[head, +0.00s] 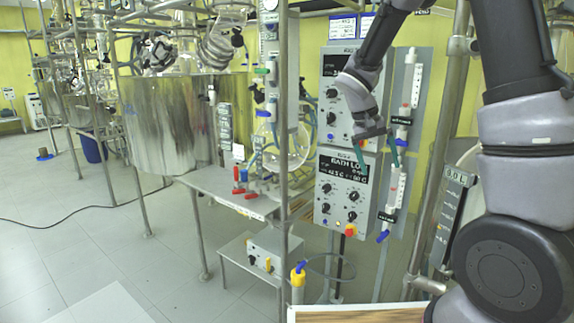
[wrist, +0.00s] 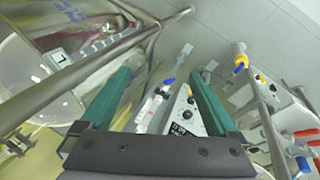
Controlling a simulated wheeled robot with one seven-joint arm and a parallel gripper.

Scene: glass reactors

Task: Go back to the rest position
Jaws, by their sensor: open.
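My gripper (head: 377,155) hangs in front of the grey control boxes in the head view, at the end of my raised arm. In the wrist view, its two teal fingers stand wide apart with nothing held between them (wrist: 160,78). The lower control box (head: 346,190) has a lit display and black knobs, and the gripper overlaps its top edge in the picture. The upper control box (head: 331,98) is partly covered by my arm. Whether the fingers touch the panel is not clear.
Glass tubes with blue and red fittings (head: 396,190) hang right of the boxes. A metal frame post (head: 284,150) and a round glass flask (head: 290,150) stand to the left. A steel bath (head: 165,125) is farther left. Open floor (head: 90,220) lies at the left.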

